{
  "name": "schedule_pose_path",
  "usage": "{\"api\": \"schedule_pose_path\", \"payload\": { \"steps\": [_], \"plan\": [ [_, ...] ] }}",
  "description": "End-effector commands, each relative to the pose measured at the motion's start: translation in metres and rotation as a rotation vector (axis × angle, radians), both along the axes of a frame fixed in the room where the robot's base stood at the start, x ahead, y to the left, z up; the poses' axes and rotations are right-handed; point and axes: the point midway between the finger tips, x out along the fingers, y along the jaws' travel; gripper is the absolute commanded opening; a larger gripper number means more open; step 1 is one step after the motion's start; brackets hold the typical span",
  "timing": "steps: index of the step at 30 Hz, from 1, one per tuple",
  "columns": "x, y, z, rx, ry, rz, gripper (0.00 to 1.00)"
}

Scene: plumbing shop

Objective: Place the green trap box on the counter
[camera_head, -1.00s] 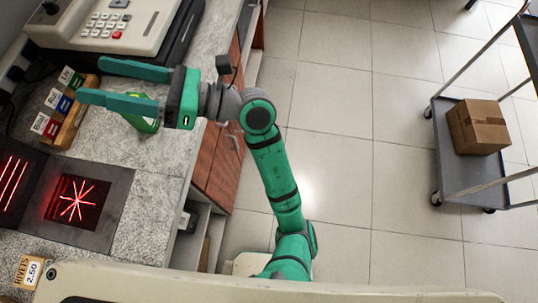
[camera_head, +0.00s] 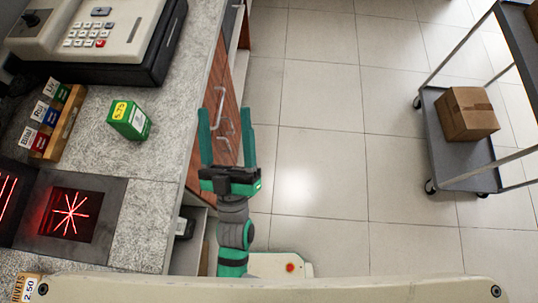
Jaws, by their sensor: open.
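The green trap box (camera_head: 129,120), with a yellow price label reading 5.75, rests on the grey speckled counter (camera_head: 155,165). It sits between the cash register and the scanner. My gripper (camera_head: 226,124) is open and empty, its two teal fingers pointing away from my body. It is to the right of the box, apart from it, in front of the wooden cabinet doors beside the counter's edge.
A cash register (camera_head: 105,35) stands at the back of the counter. A rack of small coloured boxes (camera_head: 58,122) is at left. A scanner with red beams (camera_head: 70,214) is nearer me. A trolley (camera_head: 455,168) carrying a cardboard box (camera_head: 467,114) stands right. The floor between is clear.

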Motion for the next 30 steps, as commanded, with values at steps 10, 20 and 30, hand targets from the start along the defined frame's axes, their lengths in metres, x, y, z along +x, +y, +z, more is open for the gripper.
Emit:
{"api": "schedule_pose_path", "payload": {
  "steps": [10,20,30],
  "plan": [
    [-0.077,-0.048,-0.143,0.247,0.527,0.032,0.67],
    [-0.153,-0.086,-0.214,0.353,0.850,0.020,0.67],
    [-0.161,-0.091,-0.220,0.364,0.880,0.017,0.67]
  ]
}}
